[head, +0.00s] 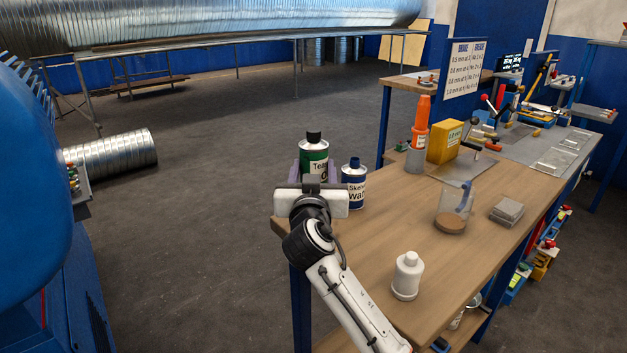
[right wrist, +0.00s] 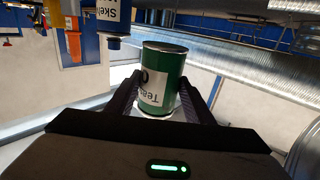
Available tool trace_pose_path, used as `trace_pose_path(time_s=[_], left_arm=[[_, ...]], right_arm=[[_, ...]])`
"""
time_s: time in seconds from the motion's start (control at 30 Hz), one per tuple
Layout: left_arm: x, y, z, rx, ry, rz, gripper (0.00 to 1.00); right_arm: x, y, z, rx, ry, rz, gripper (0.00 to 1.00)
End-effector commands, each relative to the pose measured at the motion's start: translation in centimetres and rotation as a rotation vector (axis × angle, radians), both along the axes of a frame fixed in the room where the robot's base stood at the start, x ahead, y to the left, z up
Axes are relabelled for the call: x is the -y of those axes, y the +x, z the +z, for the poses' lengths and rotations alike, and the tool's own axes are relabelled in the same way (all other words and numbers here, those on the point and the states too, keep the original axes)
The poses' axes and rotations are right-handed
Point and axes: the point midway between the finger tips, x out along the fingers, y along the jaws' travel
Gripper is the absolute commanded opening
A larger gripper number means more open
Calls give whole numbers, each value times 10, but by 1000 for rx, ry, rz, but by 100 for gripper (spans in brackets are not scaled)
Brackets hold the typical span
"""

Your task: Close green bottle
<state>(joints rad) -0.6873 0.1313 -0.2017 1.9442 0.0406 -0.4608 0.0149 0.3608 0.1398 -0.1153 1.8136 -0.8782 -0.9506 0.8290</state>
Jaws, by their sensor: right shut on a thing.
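The cap is hidden there. My left gripper is out of view.
A blue bottle (head: 354,183) stands close on the right of the green one. A yellow box (head: 444,142) is farther back.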

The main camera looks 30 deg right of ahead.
Motion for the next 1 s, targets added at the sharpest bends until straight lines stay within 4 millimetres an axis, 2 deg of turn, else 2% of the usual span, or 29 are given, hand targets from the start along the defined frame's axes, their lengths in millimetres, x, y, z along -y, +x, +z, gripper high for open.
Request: trace_pose_path(time_s=[0.27,0.3,0.5,0.83,1.0], left_arm=[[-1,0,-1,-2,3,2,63],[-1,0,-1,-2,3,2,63],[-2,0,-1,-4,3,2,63],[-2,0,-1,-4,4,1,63],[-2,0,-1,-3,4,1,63]], right_arm=[[0,0,2,3,-1,0,13],[0,0,2,3,-1,0,41],[0,0,1,3,-1,0,7],[-1,-1,0,2,-2,3,7],[-13,-19,-20,-3,0,41,7]])
